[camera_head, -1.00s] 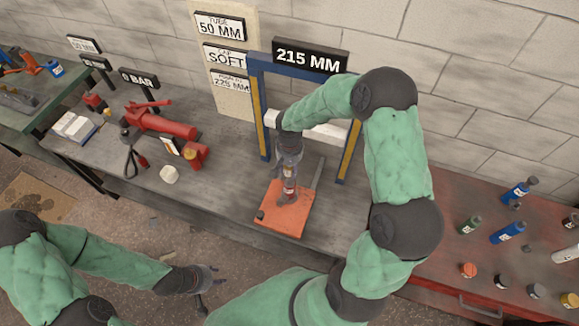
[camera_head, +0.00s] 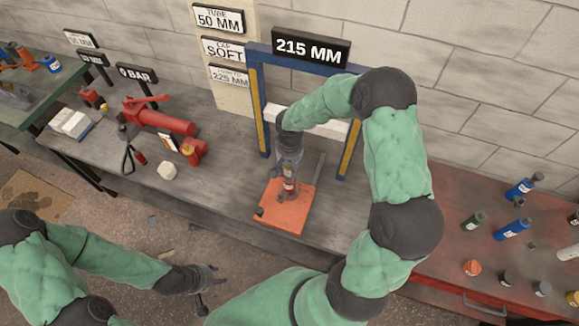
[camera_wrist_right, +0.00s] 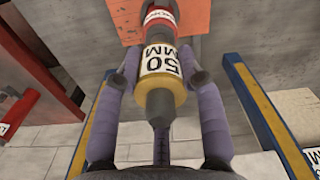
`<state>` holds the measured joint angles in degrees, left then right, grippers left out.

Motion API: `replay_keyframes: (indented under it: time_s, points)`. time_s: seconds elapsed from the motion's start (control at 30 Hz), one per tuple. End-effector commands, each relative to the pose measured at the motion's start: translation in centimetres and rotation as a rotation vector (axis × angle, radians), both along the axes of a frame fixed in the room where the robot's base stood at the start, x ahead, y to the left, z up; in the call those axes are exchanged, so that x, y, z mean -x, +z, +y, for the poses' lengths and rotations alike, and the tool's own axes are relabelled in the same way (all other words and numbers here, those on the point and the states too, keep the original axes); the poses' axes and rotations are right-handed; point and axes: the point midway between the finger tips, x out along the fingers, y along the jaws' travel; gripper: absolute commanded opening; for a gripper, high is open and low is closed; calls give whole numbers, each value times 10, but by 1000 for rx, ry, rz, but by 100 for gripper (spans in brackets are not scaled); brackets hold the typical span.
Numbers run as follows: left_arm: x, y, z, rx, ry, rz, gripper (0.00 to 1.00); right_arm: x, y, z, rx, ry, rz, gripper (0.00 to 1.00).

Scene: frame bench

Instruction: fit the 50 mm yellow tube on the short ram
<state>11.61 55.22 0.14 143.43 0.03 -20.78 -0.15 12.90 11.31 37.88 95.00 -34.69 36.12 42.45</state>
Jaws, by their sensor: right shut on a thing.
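The yellow tube (camera_wrist_right: 162,66), marked 50 MM, is in line with the red short ram (camera_wrist_right: 158,25) in the right wrist view and looks in contact with it. A dark grey tip (camera_wrist_right: 160,104) sticks out of the tube's near end. My right gripper (camera_wrist_right: 162,62) is shut on the tube, with one finger on each side. In the head view, my right gripper (camera_head: 289,165) is above the ram (camera_head: 290,187), which stands on an orange plate (camera_head: 292,218); its fingers mostly hide the tube. My left gripper (camera_head: 216,277) is empty, fingers apart, in front of the bench.
A blue and yellow frame (camera_head: 257,105) with a white crossbar and a 215 MM sign (camera_head: 311,47) stands behind the plate. A red pump (camera_head: 160,122) is to the left. A red bench (camera_head: 450,262) with bottles and caps is to the right.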

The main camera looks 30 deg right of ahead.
Motion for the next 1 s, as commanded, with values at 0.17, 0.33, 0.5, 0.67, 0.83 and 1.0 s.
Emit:
replay_keyframes:
  time_s: [0.17, 0.33, 0.5, 0.67, 0.83, 1.0]
  points:
    - [0, -3, 0, 0, 0, 0, 40, 0, 0, 0, 0, 0, -1, 0]
    - [0, -5, 0, 0, 0, 0, 40, 0, 0, 0, 0, 0, 0, 0]
    - [0, -4, 0, 0, 0, 0, 40, 0, 0, 0, 0, 0, -1, 0]
    - [0, -4, 0, 0, 0, 0, 40, 0, 0, 0, 0, 0, -1, 0]
    - [0, -6, 0, 0, 0, 0, 40, 0, 0, 0, 0, 1, -1, 0]
    - [0, -9, 0, 0, 0, 0, 40, 0, 0, 0, 0, 3, -2, 0]
